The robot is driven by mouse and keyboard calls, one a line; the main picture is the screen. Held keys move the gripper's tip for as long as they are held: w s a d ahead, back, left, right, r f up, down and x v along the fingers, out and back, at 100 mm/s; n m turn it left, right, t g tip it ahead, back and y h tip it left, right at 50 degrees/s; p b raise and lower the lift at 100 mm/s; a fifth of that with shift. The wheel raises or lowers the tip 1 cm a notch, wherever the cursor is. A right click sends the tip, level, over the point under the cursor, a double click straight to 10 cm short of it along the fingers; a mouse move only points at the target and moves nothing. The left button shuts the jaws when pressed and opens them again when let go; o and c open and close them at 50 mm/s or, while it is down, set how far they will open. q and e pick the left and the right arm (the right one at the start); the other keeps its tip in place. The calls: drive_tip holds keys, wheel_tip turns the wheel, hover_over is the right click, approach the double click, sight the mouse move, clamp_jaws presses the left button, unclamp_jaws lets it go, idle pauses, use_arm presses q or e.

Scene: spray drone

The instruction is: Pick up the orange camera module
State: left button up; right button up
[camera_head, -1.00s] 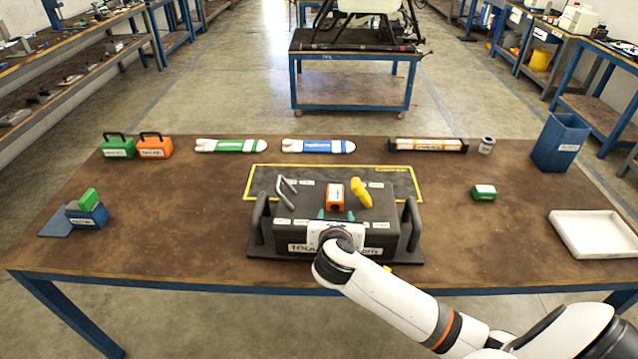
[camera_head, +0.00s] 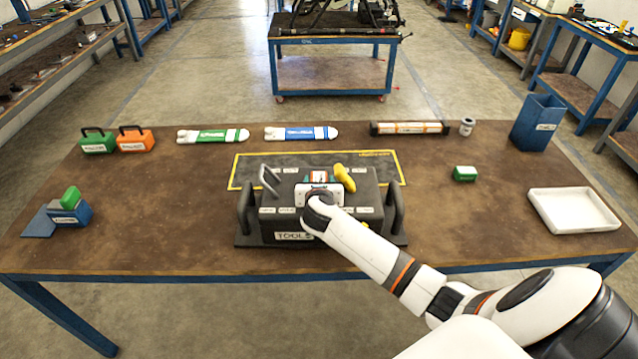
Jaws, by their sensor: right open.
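The small orange camera module (camera_head: 319,175) sits on top of the dark toolbox (camera_head: 292,232) in the middle of the table. My right arm reaches in from the lower right. Its gripper (camera_head: 319,179) is over the toolbox top, with its teal fingertips apart at either side of the module. The white gripper body hides the near part of the module, so contact cannot be told. My left gripper is not in view.
On the toolbox, a grey tool (camera_head: 268,180) stands left of the module and a yellow tool (camera_head: 344,176) right of it. A green box (camera_head: 465,173) and a white tray (camera_head: 573,210) lie farther right. Dark handles (camera_head: 394,208) rise at the toolbox ends.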

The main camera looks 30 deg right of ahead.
drive_tip(key=shift+w+d+f, duration=0.1)
drive_tip(key=shift+w, duration=0.1)
drive_tip(key=c, duration=0.8)
